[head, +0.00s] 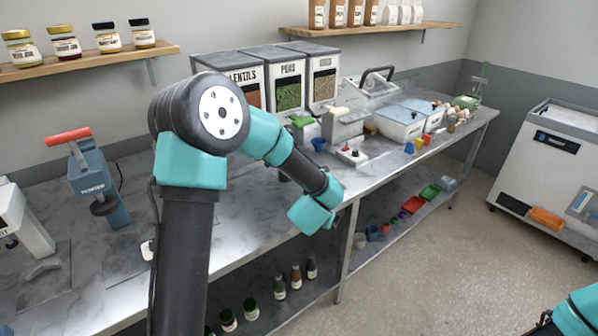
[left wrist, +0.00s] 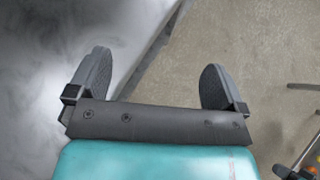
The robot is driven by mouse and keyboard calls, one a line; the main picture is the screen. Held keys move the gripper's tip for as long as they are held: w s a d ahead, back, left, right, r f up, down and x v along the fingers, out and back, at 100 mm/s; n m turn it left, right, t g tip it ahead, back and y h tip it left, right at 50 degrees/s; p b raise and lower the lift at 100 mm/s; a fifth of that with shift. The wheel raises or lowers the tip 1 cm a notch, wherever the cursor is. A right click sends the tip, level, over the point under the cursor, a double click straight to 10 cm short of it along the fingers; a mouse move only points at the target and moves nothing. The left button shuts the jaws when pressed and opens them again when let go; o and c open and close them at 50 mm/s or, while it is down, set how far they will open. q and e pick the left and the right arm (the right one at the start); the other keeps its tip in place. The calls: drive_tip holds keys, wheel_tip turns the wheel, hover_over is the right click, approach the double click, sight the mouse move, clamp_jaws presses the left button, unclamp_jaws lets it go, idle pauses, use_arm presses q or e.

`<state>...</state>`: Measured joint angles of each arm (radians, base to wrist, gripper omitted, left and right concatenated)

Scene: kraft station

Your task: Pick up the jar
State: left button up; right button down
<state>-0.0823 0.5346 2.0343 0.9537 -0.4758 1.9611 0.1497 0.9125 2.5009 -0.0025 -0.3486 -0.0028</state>
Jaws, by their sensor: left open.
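More jars (head: 228,321) with green lids stand on the lower shelf under the bench. I cannot tell which jar is meant. My left gripper (left wrist: 157,87) is open and empty in the left wrist view, above the bench's edge and the floor. In the head view its fingers are hidden behind the wrist.
The steel bench (head: 262,215) carries bins, including a lentils bin (head: 245,75), and a blue press (head: 98,185) at left. Small bottles (head: 296,278) stand on the lower shelf. A white chest (head: 548,165) stands at right. The floor (head: 420,270) before the bench is clear.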

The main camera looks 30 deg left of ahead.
use_arm(q)
drive_tip(key=w+a+r+n+y, duration=0.1)
drive_tip(key=a+r+n+y, duration=0.2)
drive_tip(key=a, duration=0.3)
drive_tip(key=w+a+r+n+t+y, duration=0.1)
drive_tip(key=a+r+n+y, duration=0.2)
drive_tip(key=a, duration=0.3)
drive_tip(key=shift+w+a+n+t, duration=0.25)
drive_tip(key=shift+w+n+t, duration=0.1)
drive_tip(key=shift+n, duration=0.25)
drive_tip(key=x, duration=1.2)
drive_tip(key=shift+a, duration=0.15)
drive_tip(key=shift+x, duration=2.6)
drive_tip(key=shift+r, duration=0.1)
